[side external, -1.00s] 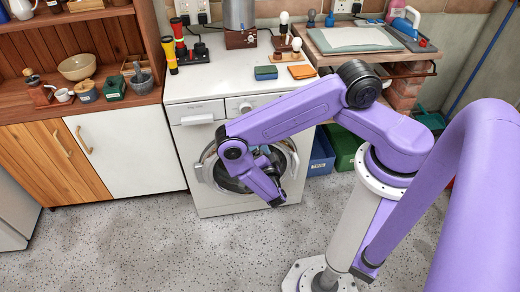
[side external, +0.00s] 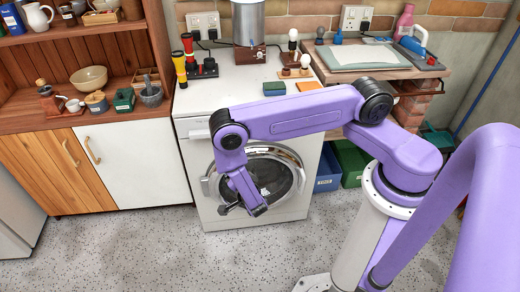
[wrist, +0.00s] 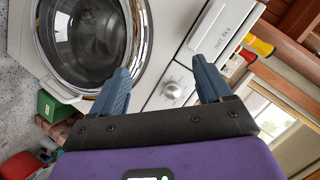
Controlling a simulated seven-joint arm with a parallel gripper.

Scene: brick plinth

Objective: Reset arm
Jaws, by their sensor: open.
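My gripper (wrist: 160,86) is open in the wrist view, with its two blue-grey fingers apart and nothing between them. In the side view my gripper (side external: 243,209) hangs at the end of my purple arm, in front of the white washing machine (side external: 297,205). The machine's round glass door also shows in the wrist view (wrist: 88,38), beside the fingers. Its control knob (wrist: 173,91) appears between the fingers in the picture. I cannot tell how far the fingertips are from the machine.
A wooden cabinet (side external: 60,170) is on the left. Blue (side external: 328,168) and green (side external: 351,160) crates sit at the right. The speckled floor in front is clear.

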